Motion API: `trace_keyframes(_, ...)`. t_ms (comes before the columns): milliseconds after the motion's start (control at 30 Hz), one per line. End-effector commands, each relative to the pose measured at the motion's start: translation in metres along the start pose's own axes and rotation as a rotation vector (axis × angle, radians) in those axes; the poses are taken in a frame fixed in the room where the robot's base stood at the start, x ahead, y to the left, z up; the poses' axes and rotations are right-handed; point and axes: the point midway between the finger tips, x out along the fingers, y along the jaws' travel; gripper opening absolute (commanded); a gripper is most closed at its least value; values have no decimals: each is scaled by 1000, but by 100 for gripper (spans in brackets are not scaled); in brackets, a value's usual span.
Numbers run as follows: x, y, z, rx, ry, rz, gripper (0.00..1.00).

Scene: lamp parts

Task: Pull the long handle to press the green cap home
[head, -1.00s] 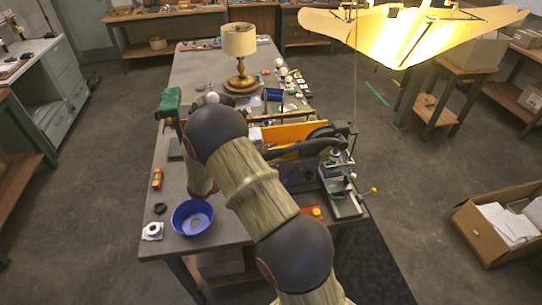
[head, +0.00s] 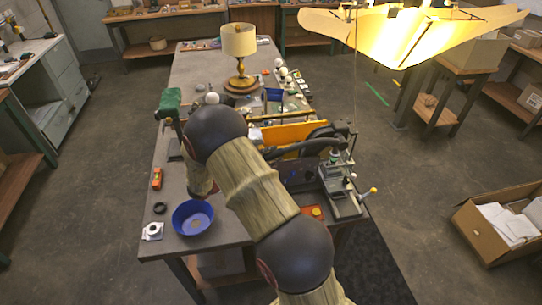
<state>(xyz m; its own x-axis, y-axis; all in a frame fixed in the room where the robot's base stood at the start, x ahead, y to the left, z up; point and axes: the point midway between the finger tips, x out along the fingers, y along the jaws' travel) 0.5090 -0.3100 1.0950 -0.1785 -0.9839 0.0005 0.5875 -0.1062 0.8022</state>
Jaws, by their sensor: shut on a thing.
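The bench press (head: 341,190) stands at the table's right edge. A small green piece, likely the green cap (head: 334,157), shows at its upper part, but it is too small to tell how it sits. My black gripper (head: 342,143) is at the top of the press, above and beside the green piece. It is shut on what looks like the press's long handle (head: 351,142); the grip itself is small and partly hidden. A shorter lever with a yellow knob (head: 374,190) sticks out from the press's right side. My arm hides part of the table left of the press.
An orange panel (head: 290,134) stands behind my gripper. A blue bowl (head: 193,217) sits at the near left and a table lamp (head: 239,50) at the far end. A yellow lit shade (head: 410,35) hangs at upper right.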

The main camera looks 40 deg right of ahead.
Motion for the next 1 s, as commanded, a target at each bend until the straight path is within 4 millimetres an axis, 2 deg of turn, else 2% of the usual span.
trace_keyframes(367,0,1,0,7,1,-3,0)
trace_keyframes(533,0,9,5,19,15,-21,0)
trace_keyframes(767,1,36,26,62,77,-105,0)
trace_keyframes(1000,11,75,60,133,183,-249,0)
